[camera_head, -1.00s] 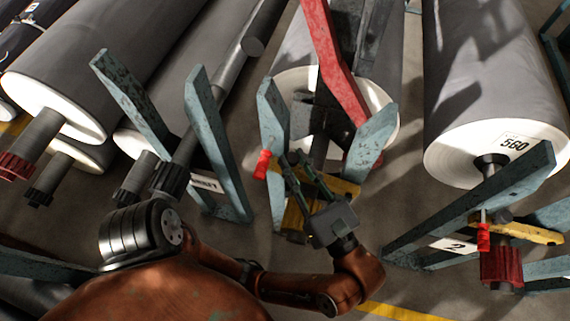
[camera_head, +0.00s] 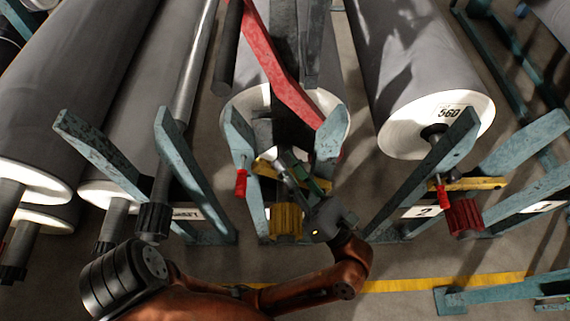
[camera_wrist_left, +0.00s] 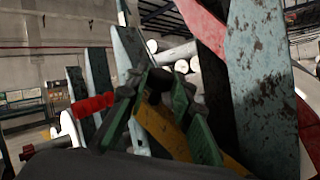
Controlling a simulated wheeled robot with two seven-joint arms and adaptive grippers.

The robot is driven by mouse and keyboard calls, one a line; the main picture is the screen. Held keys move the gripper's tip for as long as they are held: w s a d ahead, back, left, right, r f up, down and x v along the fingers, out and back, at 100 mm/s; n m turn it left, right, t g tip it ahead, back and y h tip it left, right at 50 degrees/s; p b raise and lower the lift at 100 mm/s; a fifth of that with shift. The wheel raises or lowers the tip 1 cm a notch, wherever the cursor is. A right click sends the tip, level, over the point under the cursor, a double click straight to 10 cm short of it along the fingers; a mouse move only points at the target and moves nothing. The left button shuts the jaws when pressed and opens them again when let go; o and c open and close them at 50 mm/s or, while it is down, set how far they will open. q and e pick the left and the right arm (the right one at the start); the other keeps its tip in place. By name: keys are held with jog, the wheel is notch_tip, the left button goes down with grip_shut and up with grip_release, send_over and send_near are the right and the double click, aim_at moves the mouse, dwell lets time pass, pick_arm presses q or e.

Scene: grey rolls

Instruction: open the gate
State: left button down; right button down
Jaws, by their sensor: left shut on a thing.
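The gate is a yellow bar (camera_head: 266,169) lying across the two teal posts of the middle roll stand in the head view. My left gripper (camera_head: 293,168) reaches it from the front right, with its fingers closed on the bar. In the left wrist view, the yellow bar (camera_wrist_left: 163,130) runs slanting between the green fingers (camera_wrist_left: 160,95) of this gripper. A red handle (camera_head: 241,183) hangs at the left post, beside the bar's left end. The fingers hide part of the bar. My right gripper is not in view.
A yellow hub (camera_head: 287,221) sits below the bar. A red beam (camera_head: 285,85) hangs over the middle roll. The right stand has its own yellow bar (camera_head: 478,184) and red hub (camera_head: 464,217). Grey rolls (camera_head: 418,70) stand on both sides. Floor is clear near the yellow line (camera_head: 400,285).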

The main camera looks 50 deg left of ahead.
pick_arm(q)
jog(key=c, duration=1.7)
grip_release()
